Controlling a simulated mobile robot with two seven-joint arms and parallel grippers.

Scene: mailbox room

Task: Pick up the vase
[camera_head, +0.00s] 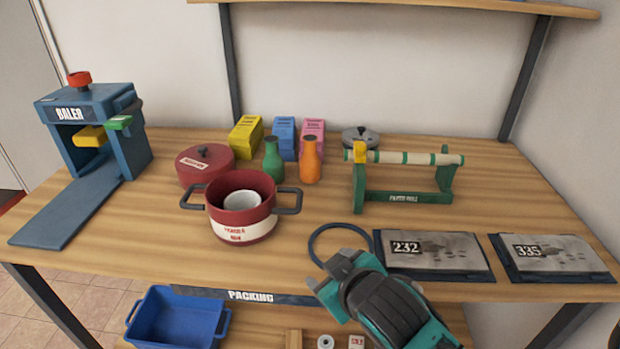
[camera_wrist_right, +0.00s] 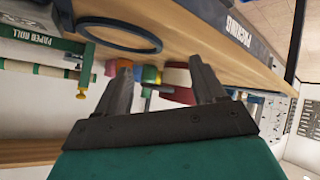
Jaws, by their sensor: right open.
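Two bottle-shaped vessels that look like vases stand upright at the back middle of the workbench: a green one (camera_head: 273,160) and an orange one (camera_head: 310,162) to its right. I cannot tell which one the task means. My right gripper (camera_head: 332,280) is open and empty near the bench's front edge, in front of both vessels and apart from them. In the right wrist view its two fingers (camera_wrist_right: 160,72) are spread, with small coloured shapes far off between them. My left gripper is not in view.
A red pot (camera_head: 240,228) holding a white cup (camera_head: 242,200) stands left of my gripper, in front of the vessels. A dark ring (camera_head: 340,229) lies on the bench. A green paper roll stand (camera_head: 405,196) is right. Several coloured boxes (camera_head: 284,136) stand behind.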

